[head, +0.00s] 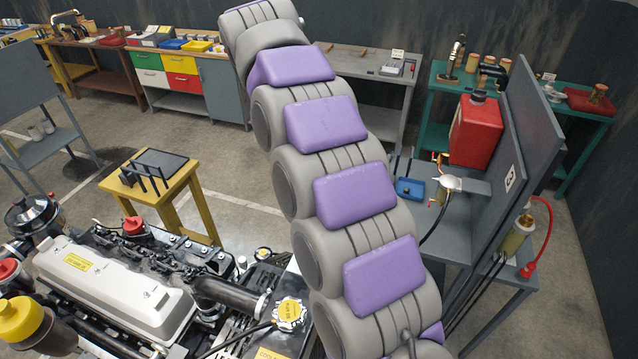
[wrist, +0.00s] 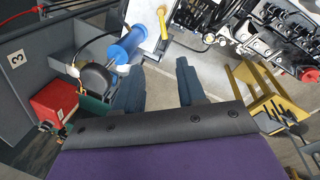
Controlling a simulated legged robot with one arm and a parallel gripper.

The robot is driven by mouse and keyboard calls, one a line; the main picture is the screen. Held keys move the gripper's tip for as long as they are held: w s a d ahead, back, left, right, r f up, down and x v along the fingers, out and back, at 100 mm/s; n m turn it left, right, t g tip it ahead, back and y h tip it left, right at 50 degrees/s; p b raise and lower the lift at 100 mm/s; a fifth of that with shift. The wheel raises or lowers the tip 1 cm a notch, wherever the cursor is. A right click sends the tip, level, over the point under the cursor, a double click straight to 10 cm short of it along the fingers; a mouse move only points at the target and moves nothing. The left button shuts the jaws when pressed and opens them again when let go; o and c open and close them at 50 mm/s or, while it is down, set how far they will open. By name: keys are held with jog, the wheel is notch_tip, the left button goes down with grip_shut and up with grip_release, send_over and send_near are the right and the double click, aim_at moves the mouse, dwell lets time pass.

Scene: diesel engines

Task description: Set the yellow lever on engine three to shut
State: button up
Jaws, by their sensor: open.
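My gripper (wrist: 160,76) is open in the wrist view, its two dark blue fingers apart with only floor between them. A small yellow bar, which looks like the yellow lever (wrist: 162,22), stands against a pale panel beyond the fingertips. The gripper is apart from it, and I cannot tell the lever's setting. A blue cylinder (wrist: 125,47) is beside it, close to the left finger. A grey board with the number 3 (wrist: 17,58) is at the left; this board also shows in the head view (head: 510,178). My arm hides the lever and gripper there.
An engine with a white cover (head: 115,285) fills the lower left of the head view. A yellow stool (head: 155,185) stands behind it. A red canister (head: 475,130) is on the grey stand at right. Benches line the back wall, with open floor before them.

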jog(key=f, duration=0.5)
jog(key=w+d+f, duration=0.1)
jog(key=f, duration=0.5)
jog(key=d+f, duration=0.1)
jog(key=f, duration=0.4)
jog(key=shift+w+f, duration=0.15)
jog(key=shift+f, duration=0.25)
jog(key=shift+d, duration=0.25)
